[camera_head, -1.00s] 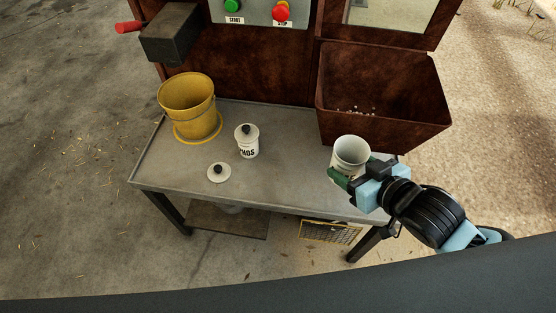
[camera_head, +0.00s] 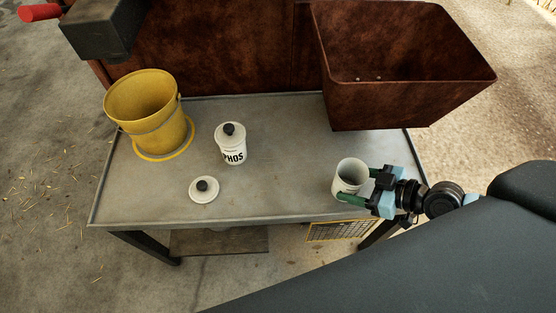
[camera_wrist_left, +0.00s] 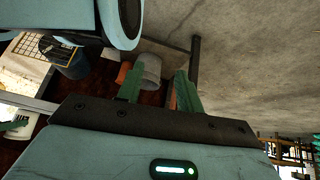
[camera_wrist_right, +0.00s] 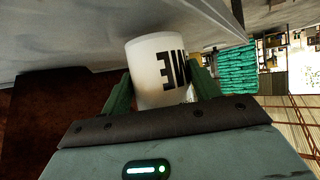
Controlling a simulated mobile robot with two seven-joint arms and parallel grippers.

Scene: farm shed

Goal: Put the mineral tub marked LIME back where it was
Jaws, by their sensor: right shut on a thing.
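The LIME tub (camera_head: 348,174) is a white open cup without its lid, at the right front of the bench. My right gripper (camera_head: 362,186) is shut around its side from the right; the letters "ME" show on the tub in the right wrist view (camera_wrist_right: 158,75). I cannot tell whether its base touches the bench. A loose white lid with a black knob (camera_head: 204,191) lies on the bench at the front left. The lidded PHOS tub (camera_head: 233,150) stands behind it. My left gripper (camera_wrist_left: 158,92) is open and empty in the left wrist view, outside the head view.
A yellow bucket (camera_head: 150,110) stands on a yellow ring at the bench's left. A rusty brown hopper (camera_head: 400,103) overhangs the back right. The bench top (camera_head: 277,160) is clear between the PHOS tub and the LIME tub.

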